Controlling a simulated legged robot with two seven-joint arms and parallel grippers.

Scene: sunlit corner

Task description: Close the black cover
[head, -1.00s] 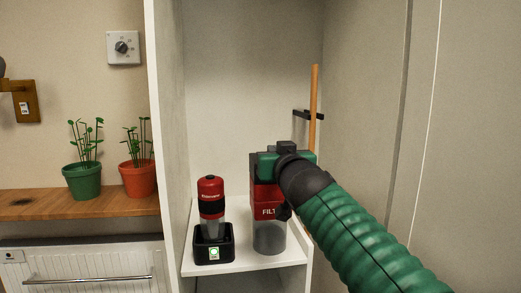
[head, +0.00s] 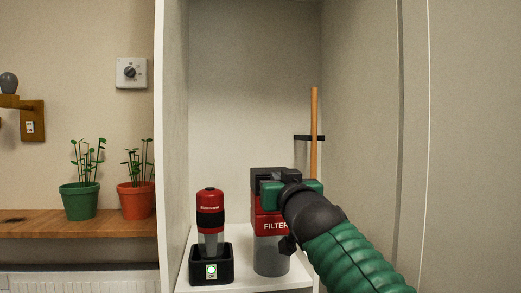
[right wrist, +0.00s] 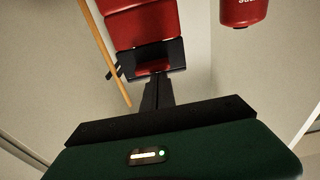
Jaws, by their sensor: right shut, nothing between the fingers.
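The filter unit (head: 270,225) is a red box with the word FILTER above a clear grey container, standing on the cabinet shelf. The black cover (head: 276,173) shows at its top, partly hidden by my right gripper (head: 287,190); whether it is fully closed I cannot tell. My right gripper's black fingers (right wrist: 157,93) are together and empty, pointing at that part; contact is unclear. My left gripper is not in view.
A red and black cylinder (head: 210,215) stands in a black dock (head: 211,266) left of the unit. An orange stick (head: 314,130) leans behind, by a black bracket. White cabinet walls (head: 173,150) close in both sides. Two potted plants (head: 80,200) stand on a wooden shelf outside.

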